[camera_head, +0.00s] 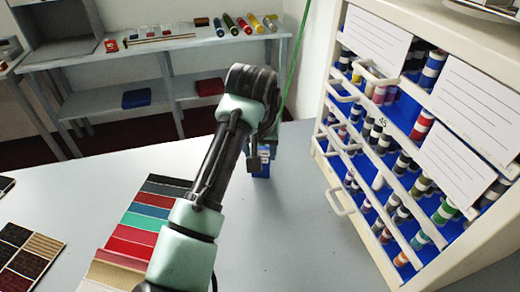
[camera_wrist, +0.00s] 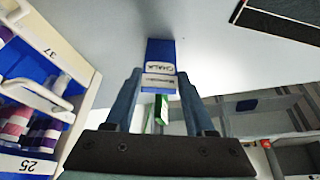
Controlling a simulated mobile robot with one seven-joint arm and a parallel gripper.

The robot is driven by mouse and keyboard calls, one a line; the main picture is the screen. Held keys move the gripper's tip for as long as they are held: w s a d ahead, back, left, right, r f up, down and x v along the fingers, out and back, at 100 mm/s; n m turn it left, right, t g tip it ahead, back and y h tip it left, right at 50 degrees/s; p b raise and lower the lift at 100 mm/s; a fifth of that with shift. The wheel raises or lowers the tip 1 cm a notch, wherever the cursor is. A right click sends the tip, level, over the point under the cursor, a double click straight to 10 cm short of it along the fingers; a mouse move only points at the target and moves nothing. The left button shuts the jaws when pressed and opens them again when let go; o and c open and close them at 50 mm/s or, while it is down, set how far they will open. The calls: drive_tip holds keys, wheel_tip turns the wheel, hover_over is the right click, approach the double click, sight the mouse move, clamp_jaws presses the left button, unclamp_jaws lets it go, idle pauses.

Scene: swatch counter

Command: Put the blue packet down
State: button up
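The blue packet (camera_head: 262,168) is a small upright box below my gripper (camera_head: 265,148), over the grey counter. In the wrist view the packet (camera_wrist: 161,52) has white labels, one reading "CHALK". It sits between the two fingers of my gripper (camera_wrist: 160,76), which appear to press on its sides. Its far end lies at the counter surface (camera_wrist: 215,25) or just above it; I cannot tell whether it touches. In the head view my wrist hides the packet's upper part and most of the fingers.
A white drawer cabinet (camera_head: 400,20) with thread spools and protruding handles stands close on the right. Striped swatch cards (camera_head: 145,225) and a dark swatch board (camera_head: 20,260) lie at left. A grey shelf (camera_head: 110,50) stands behind. The counter in front of the packet is clear.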

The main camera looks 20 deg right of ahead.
drive_tip(key=o, duration=0.4)
drive_tip(key=v, duration=1.2)
drive_tip(key=shift+r, duration=0.1)
